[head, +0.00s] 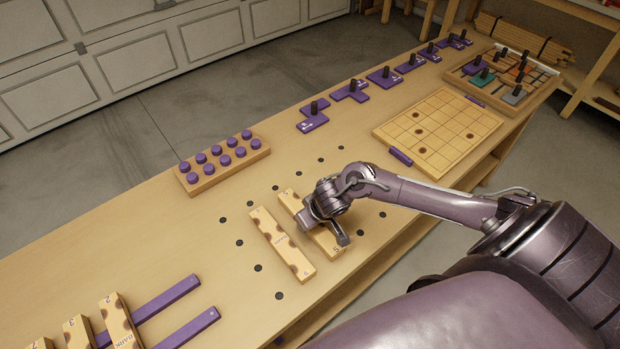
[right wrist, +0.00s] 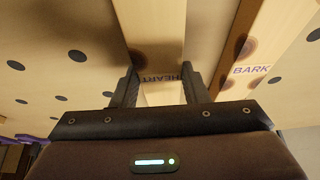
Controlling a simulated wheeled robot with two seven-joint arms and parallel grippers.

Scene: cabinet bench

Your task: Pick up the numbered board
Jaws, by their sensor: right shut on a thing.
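A pale wooden numbered board (head: 328,242) with dark round marks lies across the bench's middle, partly hidden by my right gripper (head: 326,219). My right gripper is shut on it, with one finger on each long side. In the right wrist view the board (right wrist: 155,35) runs between the fingers (right wrist: 160,88) and its edge reads HEART. I cannot tell whether it touches the bench. A second similar board (head: 282,245) lies just left of it, apart and roughly parallel. It reads BARK in the right wrist view (right wrist: 272,45). My left gripper is not in view.
Rows of dark holes (head: 258,268) surround the boards on the bench. A peg block (head: 222,164) with purple pegs stands behind. More boards (head: 120,320) lie over purple rails (head: 166,299) at the front left. A grid board (head: 437,132) and purple handled pieces (head: 313,116) lie toward the far right.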

